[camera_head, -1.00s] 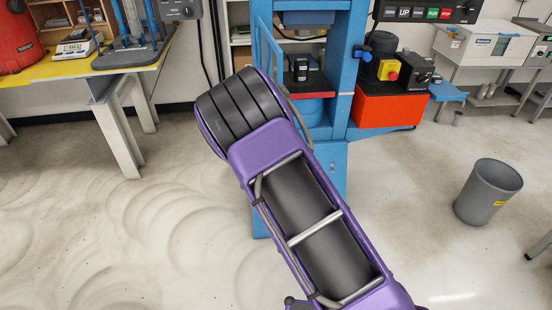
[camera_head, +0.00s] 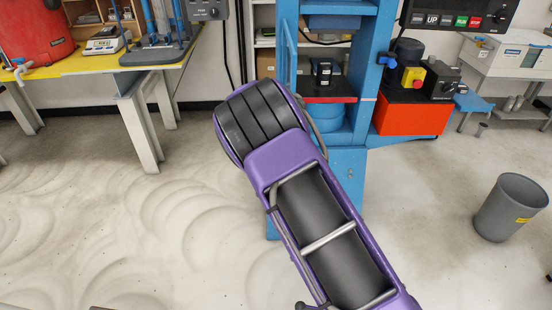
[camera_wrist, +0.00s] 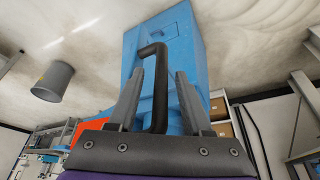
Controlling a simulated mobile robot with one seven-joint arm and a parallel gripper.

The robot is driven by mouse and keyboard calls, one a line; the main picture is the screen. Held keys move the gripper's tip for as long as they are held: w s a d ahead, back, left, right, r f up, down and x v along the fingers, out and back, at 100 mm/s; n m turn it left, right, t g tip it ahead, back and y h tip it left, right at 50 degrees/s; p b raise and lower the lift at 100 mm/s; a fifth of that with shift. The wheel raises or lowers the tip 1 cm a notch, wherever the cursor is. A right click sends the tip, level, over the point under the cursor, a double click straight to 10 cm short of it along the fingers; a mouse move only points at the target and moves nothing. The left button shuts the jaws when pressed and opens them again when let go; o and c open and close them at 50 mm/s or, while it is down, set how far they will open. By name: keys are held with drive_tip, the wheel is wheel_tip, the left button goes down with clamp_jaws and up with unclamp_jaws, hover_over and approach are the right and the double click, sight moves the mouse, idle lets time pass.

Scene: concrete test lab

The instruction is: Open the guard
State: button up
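A blue press (camera_head: 345,170) stands in front of me, partly hidden by my arm. A thin blue frame (camera_head: 287,48) at the left of its opening looks like the guard; how far it is swung cannot be told. In the wrist view, a black bar handle (camera_wrist: 160,88) stands between the two fingers of my gripper (camera_wrist: 157,95), with the blue press (camera_wrist: 185,40) behind it. The fingers are apart, with a gap on each side of the handle. In the head view my arm hides the gripper.
A grey bin (camera_head: 510,207) stands on the floor at right. A yellow-topped table (camera_head: 75,68) is at left.

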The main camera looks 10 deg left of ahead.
drive_tip(key=v, duration=1.7)
drive_tip(key=shift+r, duration=0.25)
